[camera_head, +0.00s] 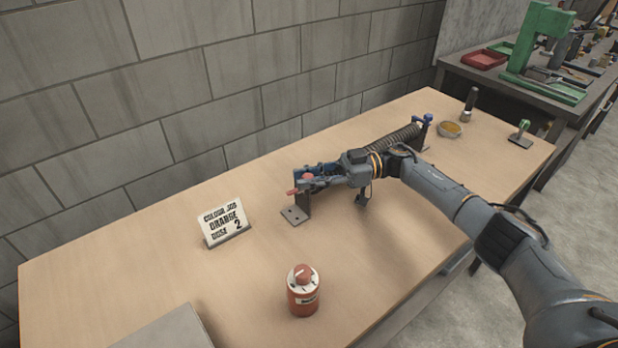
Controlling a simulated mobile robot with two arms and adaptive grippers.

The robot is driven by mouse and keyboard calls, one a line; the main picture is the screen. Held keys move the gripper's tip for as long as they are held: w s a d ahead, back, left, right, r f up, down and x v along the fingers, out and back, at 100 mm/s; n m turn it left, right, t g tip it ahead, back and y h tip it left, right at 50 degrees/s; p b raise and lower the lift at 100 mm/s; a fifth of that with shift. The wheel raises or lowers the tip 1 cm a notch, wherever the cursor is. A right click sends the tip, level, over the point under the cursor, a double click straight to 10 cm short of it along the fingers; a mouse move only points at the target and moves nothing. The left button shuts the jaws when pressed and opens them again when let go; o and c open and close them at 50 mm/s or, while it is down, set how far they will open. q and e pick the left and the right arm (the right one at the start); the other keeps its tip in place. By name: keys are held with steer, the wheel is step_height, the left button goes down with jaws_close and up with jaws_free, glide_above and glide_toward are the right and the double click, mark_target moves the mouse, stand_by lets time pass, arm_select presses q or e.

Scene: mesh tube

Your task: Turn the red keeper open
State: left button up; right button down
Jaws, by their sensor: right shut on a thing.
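The red keeper (293,191) shows as small red parts at the left end of the tube stand (296,215), whose dark post and flat foot rest on the bench. My right gripper (307,176) reaches in from the right and is shut on the red keeper. Its fingers hide much of the keeper, so I cannot tell how far it is turned. The dark ribbed mesh tube (397,139) lies behind my right arm, running to a blue end piece (426,121) at the far right. My left gripper is out of view.
A red canister with a dial (303,292) is nearer the front. A bowl (450,130), a dark cylinder (469,104) and a green-topped tool (521,134) stand at the right.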

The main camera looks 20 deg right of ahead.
steer(key=c, duration=1.1)
jaws_free()
steer(key=shift+a, duration=0.1)
steer(key=shift+c, duration=0.2)
steer(key=d, duration=1.2)
steer(key=shift+s, duration=0.15)
